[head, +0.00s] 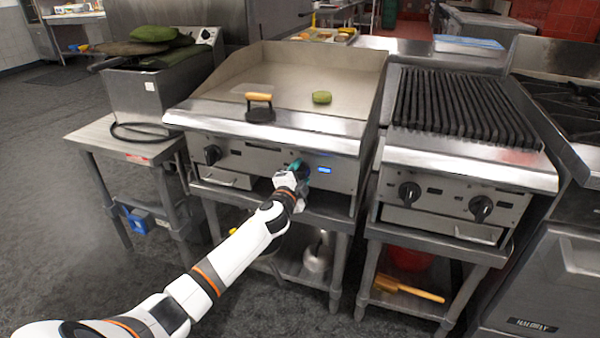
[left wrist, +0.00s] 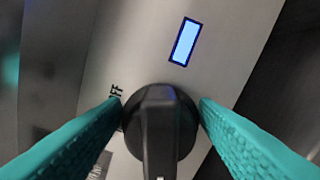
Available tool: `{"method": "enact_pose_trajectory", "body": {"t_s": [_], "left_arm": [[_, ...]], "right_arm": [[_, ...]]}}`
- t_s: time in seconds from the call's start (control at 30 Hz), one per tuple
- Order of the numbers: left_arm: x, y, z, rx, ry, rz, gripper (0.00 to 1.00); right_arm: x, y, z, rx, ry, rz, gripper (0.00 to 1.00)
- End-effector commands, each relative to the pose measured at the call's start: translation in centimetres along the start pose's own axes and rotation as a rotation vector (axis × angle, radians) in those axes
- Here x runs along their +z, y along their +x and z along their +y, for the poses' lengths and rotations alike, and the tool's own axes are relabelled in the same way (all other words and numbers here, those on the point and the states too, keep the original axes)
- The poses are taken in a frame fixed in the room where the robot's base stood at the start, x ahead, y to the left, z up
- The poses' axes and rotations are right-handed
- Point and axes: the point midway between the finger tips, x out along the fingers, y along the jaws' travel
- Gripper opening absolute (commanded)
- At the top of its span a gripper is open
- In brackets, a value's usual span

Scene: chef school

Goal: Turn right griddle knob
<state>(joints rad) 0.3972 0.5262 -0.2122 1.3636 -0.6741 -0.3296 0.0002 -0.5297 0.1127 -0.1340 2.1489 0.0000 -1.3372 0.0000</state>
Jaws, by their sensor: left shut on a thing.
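The griddle (head: 345,126) stands in the middle of the head view, with one black knob (head: 213,155) at the left of its front panel. The right griddle knob (left wrist: 160,125) is black and fills the middle of the left wrist view; in the head view my gripper hides it. My left gripper (head: 297,169) is at the right part of the front panel, its teal fingers on both sides of that knob and shut on it. A lit blue display (left wrist: 185,42) is beside the knob, and it also shows in the head view (head: 324,170). "OFF" lettering is left of the knob.
A press with a wooden handle (head: 259,108) and a green patty (head: 322,97) lie on the griddle plate. A chargrill (head: 465,105) with two knobs stands to the right. A fryer (head: 150,90) stands to the left. The floor in front is clear.

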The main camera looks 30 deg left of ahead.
Motion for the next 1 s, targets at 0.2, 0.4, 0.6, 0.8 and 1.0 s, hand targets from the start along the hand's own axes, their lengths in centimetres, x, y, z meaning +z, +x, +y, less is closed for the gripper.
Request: {"method": "enact_pose_trajectory", "body": {"t_s": [0.2,0.4,0.6,0.8,1.0], "left_arm": [[-0.1,-0.1,-0.3,-0.004,0.109,0.002,0.32],[-0.1,-0.1,-0.4,-0.004,0.16,0.001,0.32],[-0.1,-0.1,-0.4,-0.004,0.174,0.001,0.32],[-0.1,-0.1,-0.4,-0.004,0.174,0.001,0.32],[-0.1,-0.1,-0.4,-0.004,0.173,0.001,0.62]], "right_arm": [[-0.2,0.8,0.1,0.001,-0.001,0.006,0.36],[-0.3,1.2,0.1,0.001,-0.001,0.008,0.36],[-0.4,1.3,0.1,0.001,-0.001,0.008,0.36],[-0.4,1.3,0.1,0.001,-0.001,0.009,0.36],[-0.4,1.4,0.1,0.002,-0.001,0.01,0.36]]}}
